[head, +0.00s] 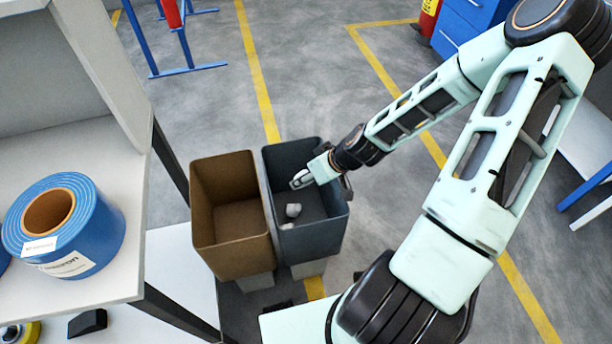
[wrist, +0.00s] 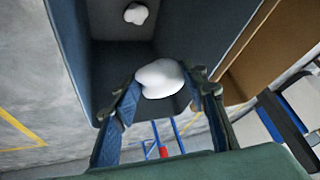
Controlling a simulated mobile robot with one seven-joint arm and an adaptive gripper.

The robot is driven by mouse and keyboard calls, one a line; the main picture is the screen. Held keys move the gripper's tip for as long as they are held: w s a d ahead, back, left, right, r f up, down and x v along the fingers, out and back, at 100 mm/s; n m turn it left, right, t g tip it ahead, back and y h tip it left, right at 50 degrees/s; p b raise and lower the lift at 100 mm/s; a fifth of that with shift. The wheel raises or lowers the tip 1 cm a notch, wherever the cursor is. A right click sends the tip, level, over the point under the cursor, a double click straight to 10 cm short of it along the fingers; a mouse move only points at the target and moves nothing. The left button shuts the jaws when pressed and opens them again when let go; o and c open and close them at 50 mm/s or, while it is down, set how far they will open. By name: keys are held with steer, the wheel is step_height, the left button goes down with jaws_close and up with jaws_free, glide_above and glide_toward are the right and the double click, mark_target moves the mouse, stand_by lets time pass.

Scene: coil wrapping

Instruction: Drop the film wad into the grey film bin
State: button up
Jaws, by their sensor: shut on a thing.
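My gripper (head: 304,178) is over the open mouth of the dark blue-grey film bin (head: 312,240) in the head view, near its far side. In the wrist view its two fingers (wrist: 163,88) are shut on a white, lumpy film wad (wrist: 160,76). The bin's inner walls (wrist: 105,70) show behind the wad. Another pale wad (head: 293,210) lies inside the bin, and a white lump in the bin also shows at the top of the wrist view (wrist: 136,13). A smaller pale piece (head: 287,226) is near it.
A brown bin (head: 232,258) stands close beside the grey bin, on its left. A blue film roll (head: 92,235) lies on the pale shelf (head: 128,205) at left. Blue drawers (head: 468,25) stand at the back right.

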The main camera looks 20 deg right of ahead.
steer(key=o, duration=1)
steer(key=shift+r, duration=0.1)
steer(key=shift+v, duration=5.95)
steer(key=shift+d, duration=0.15)
